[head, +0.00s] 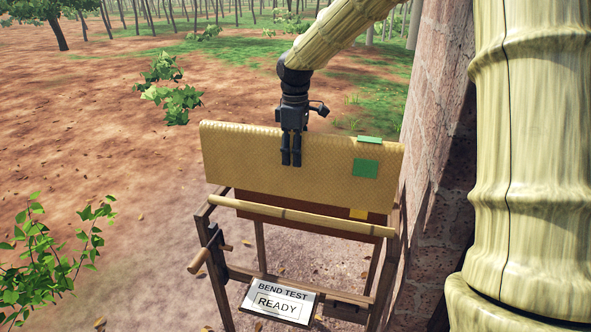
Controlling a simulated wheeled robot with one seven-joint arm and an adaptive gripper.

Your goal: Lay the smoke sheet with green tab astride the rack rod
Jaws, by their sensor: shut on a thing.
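The smoke sheet is a wide, tan, textured sheet (250,158) with a green tab (366,168) on its near face and more green at its top edge. My gripper (291,163) comes down from above and is shut on the sheet left of its middle. Both fingers show against the near face; how the sheet sits between them is not clear. The sheet spans the rack's width, its lower edge above and behind the front bamboo rod (300,215). Whether any rod lies under its fold is hidden.
A dark brown sheet (275,205) with a yellow tab (358,213) hangs on the wooden rack (262,248) below the tan sheet. A sign (278,302) reads "BEND TEST READY". A brick wall (432,130) stands close at right. Open ground lies left, with a leafy bush (45,260).

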